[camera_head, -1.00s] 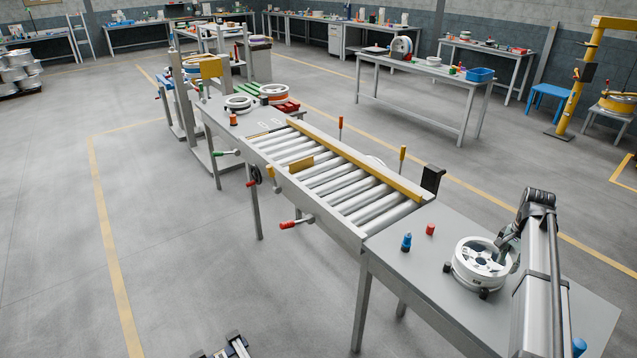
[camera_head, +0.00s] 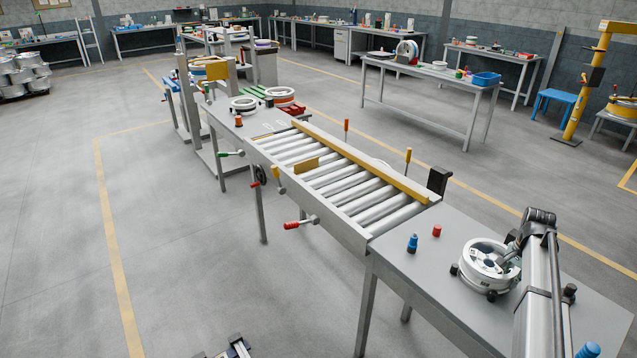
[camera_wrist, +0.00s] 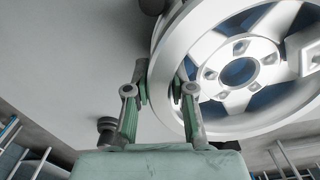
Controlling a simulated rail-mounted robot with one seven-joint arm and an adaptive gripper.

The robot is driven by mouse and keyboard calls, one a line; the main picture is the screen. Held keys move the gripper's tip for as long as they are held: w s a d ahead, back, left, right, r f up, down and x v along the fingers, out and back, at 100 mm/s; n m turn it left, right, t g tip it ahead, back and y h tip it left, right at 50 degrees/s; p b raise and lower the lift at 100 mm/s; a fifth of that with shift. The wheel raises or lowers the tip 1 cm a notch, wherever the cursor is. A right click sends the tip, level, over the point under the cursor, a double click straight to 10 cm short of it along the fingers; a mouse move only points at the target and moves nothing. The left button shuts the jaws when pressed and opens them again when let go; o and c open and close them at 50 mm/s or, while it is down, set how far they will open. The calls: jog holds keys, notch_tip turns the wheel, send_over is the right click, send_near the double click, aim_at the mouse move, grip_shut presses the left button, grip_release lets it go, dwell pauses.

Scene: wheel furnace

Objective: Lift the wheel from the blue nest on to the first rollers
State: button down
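The silver-white wheel (camera_head: 480,262) lies flat on the near grey table, and its spoked face fills the upper right of the wrist view (camera_wrist: 208,110). Blue shows through its openings (camera_wrist: 262,98), where the nest lies beneath; the rest of the nest is hidden. Dark round stops (camera_head: 491,295) stand around the wheel. My gripper (camera_head: 508,256) is low at the wheel's right side. In the wrist view my gripper (camera_wrist: 161,88) has its green fingers on either side of the rim, parted, with no clear grip visible. The near rollers (camera_head: 398,214) begin beyond the table's far edge.
A yellow guide rail (camera_head: 360,165) lines the conveyor's right side. A dark box on a post (camera_head: 438,180) stands by its near right corner.

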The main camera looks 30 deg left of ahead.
jog(key=shift+r, duration=0.2)
jog(key=shift+r+p, duration=2)
jog(key=shift+r, duration=1.35)
jog(key=shift+f, duration=0.15)
